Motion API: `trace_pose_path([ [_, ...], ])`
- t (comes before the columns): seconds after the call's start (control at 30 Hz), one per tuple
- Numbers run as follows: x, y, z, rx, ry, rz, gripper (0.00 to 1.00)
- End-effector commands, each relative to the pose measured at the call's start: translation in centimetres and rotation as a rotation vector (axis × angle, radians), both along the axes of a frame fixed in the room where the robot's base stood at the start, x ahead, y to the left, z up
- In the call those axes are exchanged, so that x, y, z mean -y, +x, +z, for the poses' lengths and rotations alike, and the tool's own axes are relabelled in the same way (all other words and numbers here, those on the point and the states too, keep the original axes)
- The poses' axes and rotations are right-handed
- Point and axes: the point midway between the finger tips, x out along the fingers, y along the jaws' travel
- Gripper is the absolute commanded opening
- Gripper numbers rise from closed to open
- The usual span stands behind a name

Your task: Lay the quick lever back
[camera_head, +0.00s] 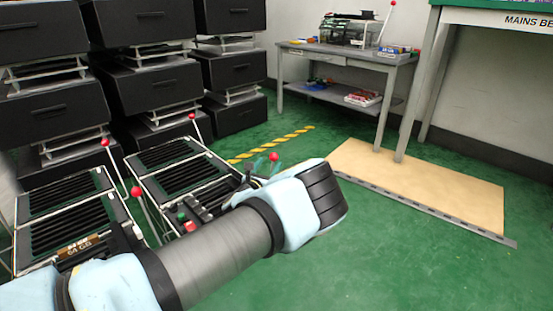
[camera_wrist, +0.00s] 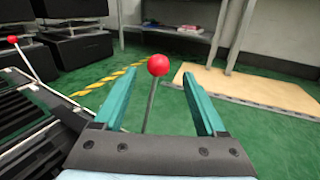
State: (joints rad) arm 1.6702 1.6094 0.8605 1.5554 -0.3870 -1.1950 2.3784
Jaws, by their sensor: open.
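Several levers with red ball knobs stand at the dark slotted lever frames. I cannot tell by any marking which one is the quick lever. One red knob (camera_wrist: 158,65) on a thin grey rod (camera_wrist: 150,105) shows between the two teal fingers of my gripper (camera_wrist: 158,76) in the wrist view. The fingers are open, with gaps on both sides of the knob. In the head view this knob (camera_head: 273,156) shows beside the teal fingertips, and my arm hides most of its rod. Other knobs are at the left (camera_head: 105,142), behind (camera_head: 191,116) and nearer (camera_head: 136,191).
Black drawer units (camera_head: 150,85) stand behind the frames. A grey desk (camera_head: 345,55) carries another red-knobbed lever (camera_head: 393,3). A small box with red and green buttons (camera_head: 188,222) sits beside my arm.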

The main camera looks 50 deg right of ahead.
Motion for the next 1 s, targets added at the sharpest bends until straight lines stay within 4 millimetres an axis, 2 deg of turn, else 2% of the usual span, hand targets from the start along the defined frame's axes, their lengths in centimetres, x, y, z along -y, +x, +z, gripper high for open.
trace_pose_path([
  [0.3,5.3,2.7,-0.2,-0.003,-0.004,0.004,0.73],
  [0.5,7.6,3.7,-0.1,-0.004,-0.002,0.004,0.73],
  [0.7,8.4,4.0,0.0,-0.003,0.000,0.004,0.73],
  [0.93,8.3,4.0,0.1,-0.004,0.000,0.004,0.73],
  [1.0,8.3,4.0,0.1,-0.004,0.000,0.005,0.66],
])
